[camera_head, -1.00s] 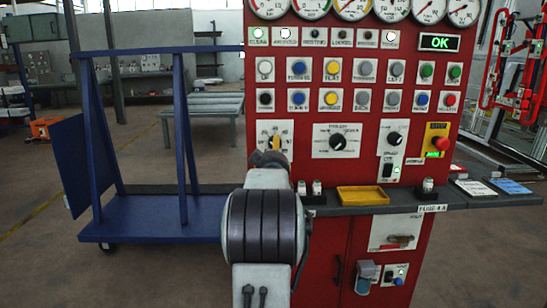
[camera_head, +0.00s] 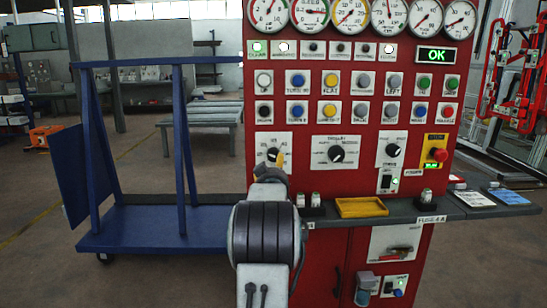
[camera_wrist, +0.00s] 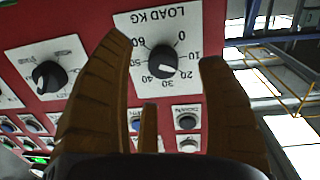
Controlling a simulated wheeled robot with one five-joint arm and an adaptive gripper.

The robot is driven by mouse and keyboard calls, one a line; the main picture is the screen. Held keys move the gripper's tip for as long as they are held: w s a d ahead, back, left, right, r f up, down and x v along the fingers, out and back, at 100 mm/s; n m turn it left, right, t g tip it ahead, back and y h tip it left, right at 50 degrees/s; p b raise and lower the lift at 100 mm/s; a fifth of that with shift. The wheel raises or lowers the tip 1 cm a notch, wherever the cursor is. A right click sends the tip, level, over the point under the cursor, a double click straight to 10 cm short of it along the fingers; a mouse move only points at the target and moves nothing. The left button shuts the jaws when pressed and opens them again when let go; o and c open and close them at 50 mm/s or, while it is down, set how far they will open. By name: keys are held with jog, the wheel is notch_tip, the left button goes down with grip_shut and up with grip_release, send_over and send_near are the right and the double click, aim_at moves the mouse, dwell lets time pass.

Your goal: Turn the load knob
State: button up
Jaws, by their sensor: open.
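The load knob (camera_head: 272,154) is a black dial on a white plate at the lower left of the red panel. In the wrist view, upside down, the load knob (camera_wrist: 162,62) has a LOAD KG scale from 0 to 60.
A selector knob (camera_head: 336,154) and another knob (camera_head: 392,150) are to the right. Rows of buttons and gauges are above. A yellow tray (camera_head: 361,207) sits on the grey shelf (camera_head: 445,208) below. A blue cart (camera_head: 150,225) stands at the left.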

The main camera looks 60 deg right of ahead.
aim_at(274, 156)
jog(key=shift+w+d+r+m+h+b, duration=0.1)
jog(key=shift+w+d+r+m, duration=0.5)
jog(key=shift+m, duration=1.45)
jog(key=shift+w+d+r+m+h+b, duration=0.2)
jog(key=shift+d+m, duration=0.75)
jog(key=shift+m, duration=1.15)
jog(key=shift+w+d+r+m+b, duration=0.15)
jog(key=shift+w+d+m, duration=0.45)
jog(key=shift+m, duration=1.45)
jog(key=shift+p+x, duration=0.4)
jog(key=shift+x, duration=1)
jog(key=shift+s+r, duration=0.1)
jog(key=shift+s, duration=0.05)
jog(key=c, duration=1.2)
